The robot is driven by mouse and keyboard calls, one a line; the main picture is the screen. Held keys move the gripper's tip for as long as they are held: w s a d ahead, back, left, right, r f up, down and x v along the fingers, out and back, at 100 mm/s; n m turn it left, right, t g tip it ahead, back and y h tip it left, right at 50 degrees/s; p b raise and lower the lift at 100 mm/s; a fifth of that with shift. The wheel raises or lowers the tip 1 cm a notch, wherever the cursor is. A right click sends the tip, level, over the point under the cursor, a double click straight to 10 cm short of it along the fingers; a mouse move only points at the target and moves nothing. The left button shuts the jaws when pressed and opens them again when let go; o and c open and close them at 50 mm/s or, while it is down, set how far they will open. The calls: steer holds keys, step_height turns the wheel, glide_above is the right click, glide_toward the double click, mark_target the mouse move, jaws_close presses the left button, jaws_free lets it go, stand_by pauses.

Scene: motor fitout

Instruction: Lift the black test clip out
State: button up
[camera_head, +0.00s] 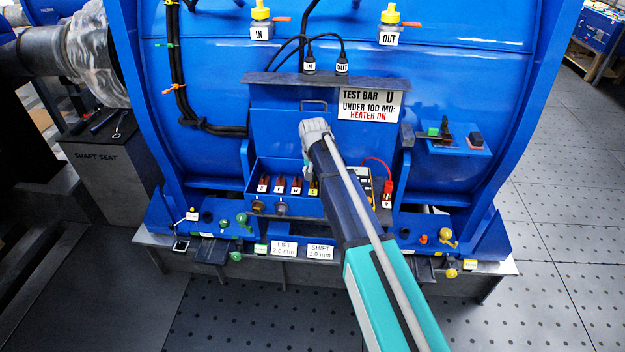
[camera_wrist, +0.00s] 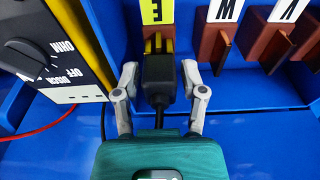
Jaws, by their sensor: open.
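The black test clip (camera_wrist: 160,80) is seated on the terminal with the yellow E label (camera_wrist: 157,11), its front end at the yellow metal there. Its black lead (camera_wrist: 159,118) runs back toward my palm. My gripper (camera_wrist: 160,84) is open, with one grey finger on each side of the clip. A gap shows on the right; the left finger is close, and I cannot tell if it touches. In the head view my arm hides the clip and most of the gripper, above the blue terminal box (camera_head: 252,186).
More brown terminals (camera_wrist: 215,45) with white labels stand right of the clip in the wrist view. A meter with a dial (camera_wrist: 38,55) is close on the left, with a red lead (camera_wrist: 45,130). The red clip (camera_head: 387,190) sits at the box's right.

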stand_by(0.6)
jaws_close()
